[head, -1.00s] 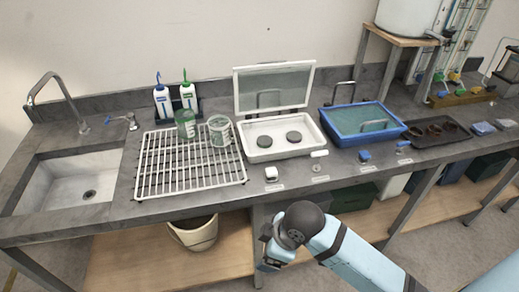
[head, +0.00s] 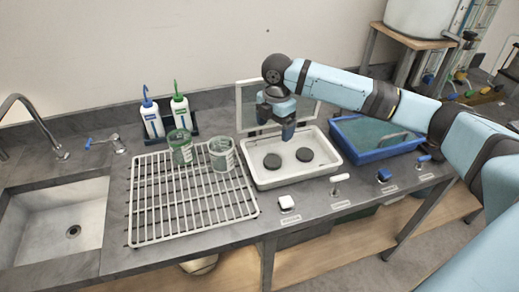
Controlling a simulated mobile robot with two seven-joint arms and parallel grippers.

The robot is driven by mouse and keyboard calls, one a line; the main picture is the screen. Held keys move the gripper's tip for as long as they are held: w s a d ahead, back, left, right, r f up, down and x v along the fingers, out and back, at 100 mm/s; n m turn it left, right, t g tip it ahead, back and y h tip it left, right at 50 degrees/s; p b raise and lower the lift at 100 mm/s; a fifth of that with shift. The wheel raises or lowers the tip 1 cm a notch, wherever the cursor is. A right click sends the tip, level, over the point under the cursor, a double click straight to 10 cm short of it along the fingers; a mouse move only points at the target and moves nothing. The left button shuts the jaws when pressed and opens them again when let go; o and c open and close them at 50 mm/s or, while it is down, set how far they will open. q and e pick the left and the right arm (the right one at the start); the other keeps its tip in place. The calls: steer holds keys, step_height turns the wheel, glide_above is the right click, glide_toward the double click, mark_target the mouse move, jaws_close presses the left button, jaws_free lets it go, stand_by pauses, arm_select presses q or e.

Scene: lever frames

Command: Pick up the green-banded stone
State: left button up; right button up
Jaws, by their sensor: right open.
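Two dark round stones lie in the white lidded tray (head: 262,182): a left one (head: 272,161) and a right one (head: 305,155). I cannot make out a green band on either at this size. My right gripper (head: 287,137) reaches in from the right and points down over the back part of the tray, above and behind the stones. It is open, with nothing seen in it, and appears apart from both stones. It partly hides the tray's raised clear lid (head: 247,105). My left gripper is not in view.
A white wire rack (head: 190,205) holds two green-marked jars, left (head: 180,147) and right (head: 222,155). Two squeeze bottles stand behind it. A blue tub (head: 372,156) with water is right of the tray. A sink (head: 60,225) is at left.

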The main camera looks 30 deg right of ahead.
glide_above(274, 160)
steer(key=f, duration=0.6)
steer(key=shift+s+f, duration=0.25)
steer(key=shift+s, duration=0.05)
steer(key=shift+a+f, duration=0.1)
steer(key=shift+f, duration=0.45)
steer(key=f, duration=0.5)
steer(key=shift+w+f, duration=0.1)
steer(key=shift+w, duration=0.25)
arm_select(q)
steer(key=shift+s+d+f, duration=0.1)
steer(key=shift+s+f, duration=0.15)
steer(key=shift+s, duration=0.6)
arm_select(e)
steer(key=c, duration=1)
